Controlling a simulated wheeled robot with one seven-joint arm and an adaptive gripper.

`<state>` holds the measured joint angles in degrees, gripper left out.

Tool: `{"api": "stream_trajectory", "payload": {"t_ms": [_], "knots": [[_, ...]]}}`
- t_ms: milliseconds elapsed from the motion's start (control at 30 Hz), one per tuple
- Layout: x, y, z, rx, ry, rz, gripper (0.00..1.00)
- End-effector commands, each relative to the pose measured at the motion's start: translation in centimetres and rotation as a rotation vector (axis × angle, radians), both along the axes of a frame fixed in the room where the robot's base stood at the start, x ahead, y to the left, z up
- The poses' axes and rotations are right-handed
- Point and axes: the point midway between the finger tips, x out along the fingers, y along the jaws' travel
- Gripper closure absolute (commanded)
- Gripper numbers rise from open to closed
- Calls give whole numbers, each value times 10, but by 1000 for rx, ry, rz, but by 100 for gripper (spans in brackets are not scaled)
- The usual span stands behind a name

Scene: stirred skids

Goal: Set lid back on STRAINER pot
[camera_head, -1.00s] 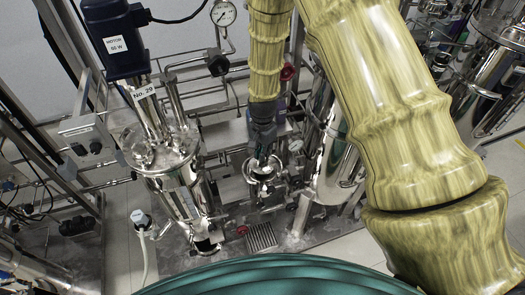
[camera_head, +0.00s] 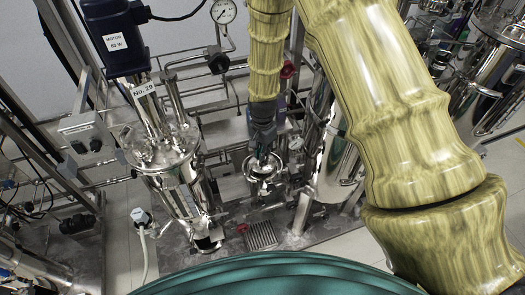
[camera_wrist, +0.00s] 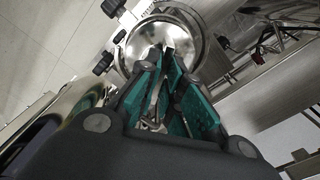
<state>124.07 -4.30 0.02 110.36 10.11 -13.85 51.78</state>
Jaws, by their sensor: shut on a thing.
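My gripper (camera_head: 263,150) points down over the small steel strainer pot (camera_head: 262,190) near the middle of the head view. In the wrist view my gripper (camera_wrist: 165,52) has its teal-padded fingers closed together on a small metal part that looks like the handle of the lid. A round shiny steel disc, which looks like the lid (camera_wrist: 188,32), lies just beyond the fingertips. Black knobs sit beside its rim. The fingers hide part of the disc. I cannot tell whether it rests on the pot or hangs just above it.
A tall steel vessel (camera_head: 178,190) with a blue motor (camera_head: 115,40) stands at the left. A larger steel cylinder (camera_head: 335,165) stands close on the right. Pipes and a pressure gauge (camera_head: 223,11) are behind. A floor grate (camera_head: 260,235) lies in front.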

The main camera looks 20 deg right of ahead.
Motion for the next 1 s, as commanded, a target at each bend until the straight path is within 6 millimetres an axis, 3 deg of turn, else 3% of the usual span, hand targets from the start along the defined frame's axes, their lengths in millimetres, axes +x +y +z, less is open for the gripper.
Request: {"api": "stream_trajectory", "payload": {"t_ms": [1000], "knots": [[0, 0, -17, 0, 0, 0, 100]]}}
